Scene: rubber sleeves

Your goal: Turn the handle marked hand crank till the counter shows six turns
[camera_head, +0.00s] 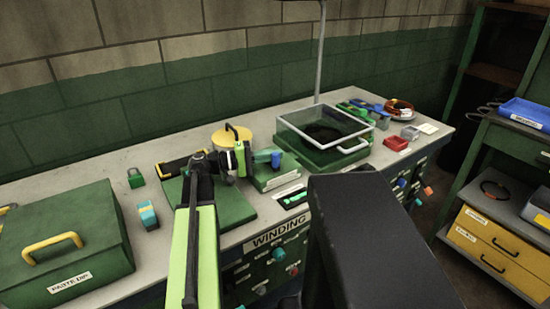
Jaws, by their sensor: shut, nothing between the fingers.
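My lime-green and black arm reaches over the bench, and my gripper (242,158) is at its far end, shut and empty. It is beside a small green unit (272,178) with a blue and green grip (267,156) on top. I cannot tell whether the gripper touches the grip. A white label (288,181) lies on or by this unit, too small to read, so I cannot confirm which handle is the hand crank. My arm hides part of the green plate (236,205) below the wrist.
A green lidded box (75,215) with a yellow handle, marked "PASTE DIP", stands at left. A clear-lidded green box (300,150) is to the right. A yellow round tin (229,138) stands behind my gripper. Knobs line the front panel marked "WINDING" (277,235).

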